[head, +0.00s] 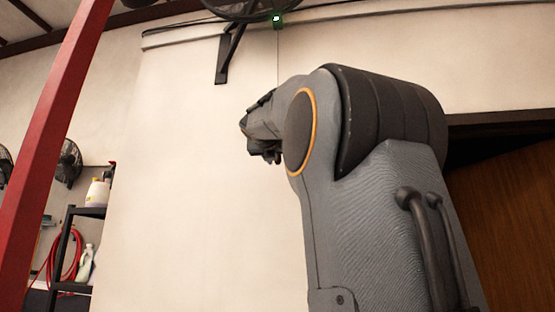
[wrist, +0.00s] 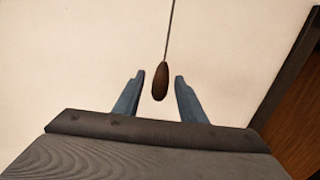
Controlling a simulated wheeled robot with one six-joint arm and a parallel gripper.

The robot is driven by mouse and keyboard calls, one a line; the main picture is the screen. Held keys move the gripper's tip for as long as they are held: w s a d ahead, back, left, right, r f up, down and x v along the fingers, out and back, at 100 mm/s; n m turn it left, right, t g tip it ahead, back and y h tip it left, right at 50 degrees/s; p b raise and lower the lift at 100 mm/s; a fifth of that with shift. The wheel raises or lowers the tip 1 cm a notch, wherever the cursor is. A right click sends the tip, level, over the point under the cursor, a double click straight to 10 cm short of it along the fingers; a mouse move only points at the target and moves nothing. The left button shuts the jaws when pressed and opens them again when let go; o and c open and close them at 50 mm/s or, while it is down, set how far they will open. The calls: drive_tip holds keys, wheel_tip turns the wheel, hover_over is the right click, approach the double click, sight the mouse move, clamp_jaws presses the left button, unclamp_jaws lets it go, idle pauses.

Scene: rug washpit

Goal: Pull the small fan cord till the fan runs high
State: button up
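The fan (head: 250,10) is cut off by the top edge of the head view, on a black wall bracket. A small green light (head: 277,21) glows beneath it. The thin cord (head: 278,52) hangs from there and passes behind my arm. In the wrist view the cord (wrist: 170,35) ends in a brown teardrop-shaped pull (wrist: 160,82). My gripper (wrist: 159,76) is open, with one blue-grey finger on each side of the pull and a gap visible at both sides. In the head view my gripper is mostly hidden by my arm.
A red post (head: 52,150) slants along the left. Behind it are other fans (head: 68,162), a black shelf (head: 68,245) with bottles, and a red hose (head: 62,258). A brown door (head: 505,220) is at right. The pale wall (head: 190,200) is bare.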

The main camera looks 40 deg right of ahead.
clamp_jaws()
